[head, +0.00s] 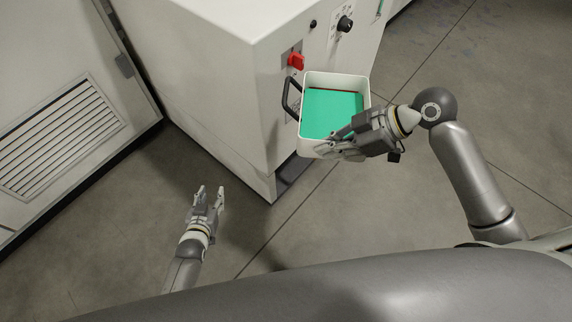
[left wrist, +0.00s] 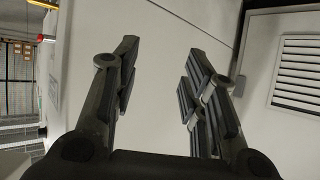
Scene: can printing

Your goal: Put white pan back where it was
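The white pan (head: 364,85) is a square, open tray with a green inside, in front of the white machine's control side in the head view. My right gripper (head: 328,149) is at the pan's near wall, with its fingers closed at the rim; the fingers partly cover the near right corner. The pan appears to be held off the floor. My left gripper (head: 208,192) is open and empty, low over the floor to the left, well apart from the pan. Its two spread fingers also show in the left wrist view (left wrist: 158,85), with nothing between them.
The white machine (head: 210,90) carries a red switch (head: 296,61), a black knob (head: 345,23) and a black handle (head: 290,97) beside the pan. A vented cabinet (head: 60,130) stands at the left. The floor (head: 330,215) in front is clear.

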